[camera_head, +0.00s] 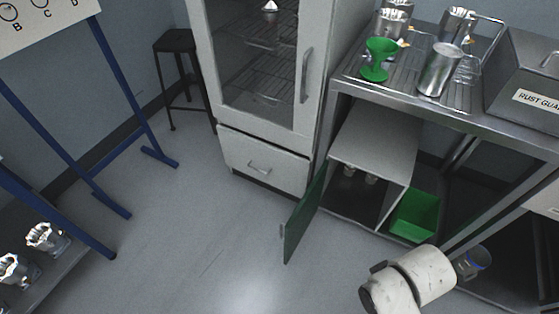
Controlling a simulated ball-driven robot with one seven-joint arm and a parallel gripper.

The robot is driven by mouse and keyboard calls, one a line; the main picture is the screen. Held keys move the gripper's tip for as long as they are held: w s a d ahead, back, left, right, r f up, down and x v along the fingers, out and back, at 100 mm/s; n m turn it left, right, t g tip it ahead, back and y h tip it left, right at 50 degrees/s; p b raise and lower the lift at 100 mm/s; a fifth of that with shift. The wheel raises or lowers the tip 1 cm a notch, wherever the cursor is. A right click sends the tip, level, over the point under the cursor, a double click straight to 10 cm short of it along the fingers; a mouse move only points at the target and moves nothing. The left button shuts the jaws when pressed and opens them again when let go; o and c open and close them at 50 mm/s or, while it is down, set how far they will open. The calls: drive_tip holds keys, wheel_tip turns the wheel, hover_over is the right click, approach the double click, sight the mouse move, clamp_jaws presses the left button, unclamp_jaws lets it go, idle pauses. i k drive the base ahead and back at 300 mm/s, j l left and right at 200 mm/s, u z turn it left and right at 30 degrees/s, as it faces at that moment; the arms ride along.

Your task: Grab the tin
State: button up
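A plain silver cylinder (439,72), which looks like the tin, stands on the ribbed metal top of the bench at the upper right. No label on it can be read, so I cannot be sure it is the tin. Other shiny metal parts (393,20) stand behind it, and two small pale metal pieces (361,176) sit inside the open cabinet under the bench. Part of my white arm shows at the lower right, below the bench top and well apart from the cylinder. No gripper fingers show.
A green goblet-shaped part (379,61) stands left of the cylinder; a grey box labelled "RUST GUA…" (528,86) is to its right. An open green door (304,212) juts into the floor space. A green bin (415,214) sits below. The middle floor is clear.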

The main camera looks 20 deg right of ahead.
sight(444, 58)
drive_tip(key=i+j+z, duration=0.15)
drive_tip(key=i+z, duration=0.15)
drive_tip(key=i, duration=0.2)
drive_tip(key=i+j+z, duration=0.3)
drive_tip(key=i, duration=0.2)
drive_tip(key=j+z, duration=0.45)
drive_tip(key=j, duration=0.4)
drive_tip(key=k+j+z, duration=0.1)
drive_tip(key=j+z, duration=0.35)
drive_tip(key=j, duration=0.35)
drive_tip(key=k+j+z, duration=0.25)
drive_tip(key=k+j, duration=0.25)
